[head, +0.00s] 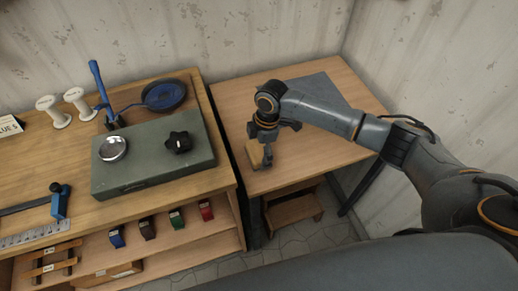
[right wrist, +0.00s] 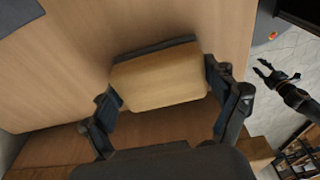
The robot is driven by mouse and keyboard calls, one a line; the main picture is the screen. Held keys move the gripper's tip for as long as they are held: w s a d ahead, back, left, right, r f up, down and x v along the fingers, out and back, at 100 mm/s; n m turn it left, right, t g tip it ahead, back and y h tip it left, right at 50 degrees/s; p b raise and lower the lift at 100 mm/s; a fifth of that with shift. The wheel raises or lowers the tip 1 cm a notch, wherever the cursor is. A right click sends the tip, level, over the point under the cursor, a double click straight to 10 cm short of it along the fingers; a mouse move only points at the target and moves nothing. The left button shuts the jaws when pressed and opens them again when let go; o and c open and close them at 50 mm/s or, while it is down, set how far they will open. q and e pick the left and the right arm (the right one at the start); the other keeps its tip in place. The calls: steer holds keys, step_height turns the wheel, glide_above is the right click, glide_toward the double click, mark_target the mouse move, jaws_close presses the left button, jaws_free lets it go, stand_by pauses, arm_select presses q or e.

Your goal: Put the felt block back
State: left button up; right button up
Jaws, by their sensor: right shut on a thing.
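The felt block (head: 256,153) is a pale wooden block with a dark grey layer along one side. It is at the front left part of the right-hand table (head: 300,150); I cannot tell whether it touches the top. My right gripper (head: 262,149) is shut on it from above. In the right wrist view the block (right wrist: 160,78) sits between the two fingers of this gripper (right wrist: 163,84), its dark layer at the far edge. My left gripper (right wrist: 270,73) shows only in the right wrist view, apart from the block, with its fingers spread and empty.
A grey mat (head: 318,92) lies at the back of the right-hand table. A gap separates this table from the workbench (head: 215,92), which holds a green-grey base (head: 150,172) with a black knob (head: 179,142). A wooden stool (head: 292,211) stands below.

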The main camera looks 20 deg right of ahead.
steer(key=shift+f, duration=0.15)
steer(key=o, duration=0.9)
step_height(320, 180, up, 12)
steer(key=d+b, duration=0.1)
steer(key=shift+d, duration=0.4)
